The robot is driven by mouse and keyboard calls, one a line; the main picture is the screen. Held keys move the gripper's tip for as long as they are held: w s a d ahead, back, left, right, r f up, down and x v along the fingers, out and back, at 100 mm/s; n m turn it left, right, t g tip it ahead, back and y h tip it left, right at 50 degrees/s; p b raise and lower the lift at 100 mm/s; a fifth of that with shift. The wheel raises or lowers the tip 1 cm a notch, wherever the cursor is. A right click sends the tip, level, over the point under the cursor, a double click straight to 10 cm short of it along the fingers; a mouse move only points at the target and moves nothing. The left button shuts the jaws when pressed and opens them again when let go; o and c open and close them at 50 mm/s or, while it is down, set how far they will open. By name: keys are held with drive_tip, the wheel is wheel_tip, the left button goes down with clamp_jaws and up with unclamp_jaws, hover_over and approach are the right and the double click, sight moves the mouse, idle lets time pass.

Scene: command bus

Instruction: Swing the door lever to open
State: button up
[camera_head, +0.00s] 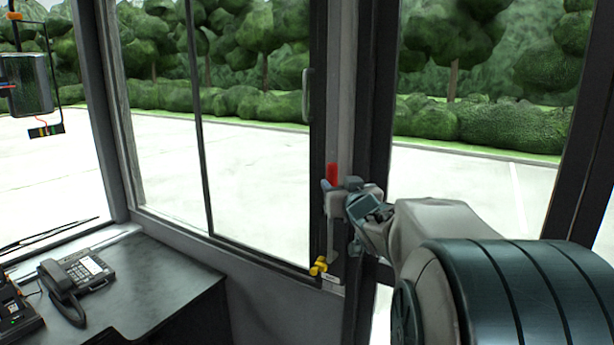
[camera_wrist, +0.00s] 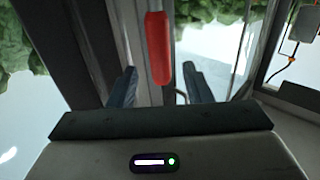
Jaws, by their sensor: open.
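The door lever has a red grip (camera_head: 332,174) and is mounted on the post between the side window and the door. In the wrist view the red grip (camera_wrist: 158,48) stands upright between the two dark fingers. My gripper (camera_head: 328,188) is at the post, just at or below the red grip; it also shows in the wrist view (camera_wrist: 160,88). Its fingers are apart, one on each side of the lever. I cannot tell whether either finger touches it. The lower part of the lever is hidden behind my gripper. The door (camera_head: 385,100) is the dark-framed glass panel at right.
A yellow knob (camera_head: 319,265) sits low on the same post, below my gripper. A desk (camera_head: 165,285) with a black telephone (camera_head: 78,283) stands at lower left. A window handle (camera_head: 306,95) is above left of the lever. My arm fills the lower right.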

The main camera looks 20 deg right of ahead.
sight(333, 180)
drive_tip(key=w, duration=0.4)
drive_tip(key=w+p, duration=0.1)
drive_tip(key=shift+w+d, duration=0.3)
drive_tip(key=shift+w, duration=0.1)
clamp_jaws()
